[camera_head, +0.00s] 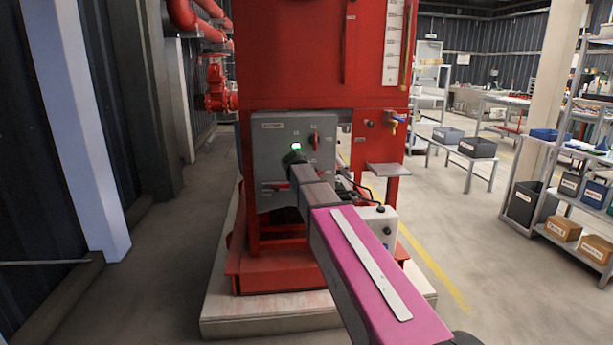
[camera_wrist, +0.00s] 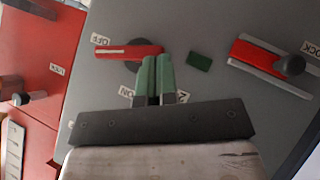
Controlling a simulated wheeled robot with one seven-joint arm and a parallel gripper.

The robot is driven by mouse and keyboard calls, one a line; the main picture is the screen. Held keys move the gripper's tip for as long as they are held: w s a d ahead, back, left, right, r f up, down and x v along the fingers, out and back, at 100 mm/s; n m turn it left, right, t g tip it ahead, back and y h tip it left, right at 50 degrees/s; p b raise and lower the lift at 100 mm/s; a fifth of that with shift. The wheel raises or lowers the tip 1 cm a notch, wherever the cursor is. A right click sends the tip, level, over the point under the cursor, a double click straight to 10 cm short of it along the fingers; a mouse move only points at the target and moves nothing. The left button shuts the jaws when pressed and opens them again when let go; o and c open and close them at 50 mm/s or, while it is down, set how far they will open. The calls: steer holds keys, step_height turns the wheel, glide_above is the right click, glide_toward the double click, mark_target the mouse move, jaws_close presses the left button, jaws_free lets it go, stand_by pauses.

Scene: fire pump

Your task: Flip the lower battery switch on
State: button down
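The grey switch panel (camera_head: 272,137) is on the red pump frame in the head view. A red switch lever (camera_wrist: 125,52) lies flat on the panel in the wrist view, with an OFF label by its outer end and an ON label below. In the head view, my arm hides the fingertips and part of the panel. I cannot tell whether this lever is the lower battery switch.
Another red lever with a dark knob (camera_wrist: 290,65) is at right by a LOCK label. A dark green rectangle (camera_wrist: 200,61) sits between the levers. A red switch (camera_head: 314,139) shows on the panel's upper right. A grey shelf (camera_head: 388,169) projects right of the panel.

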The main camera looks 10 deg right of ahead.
steer(key=f+n+h, duration=0.1)
steer(key=h, duration=0.1)
steer(key=f+n+t+h, duration=0.1)
steer(key=n+h, duration=0.1)
steer(key=f+n+t+h, duration=0.1)
steer(key=f+h, duration=0.1)
steer(key=shift+d+n, duration=0.4)
stand_by(0.3)
steer(key=shift+a, duration=0.1)
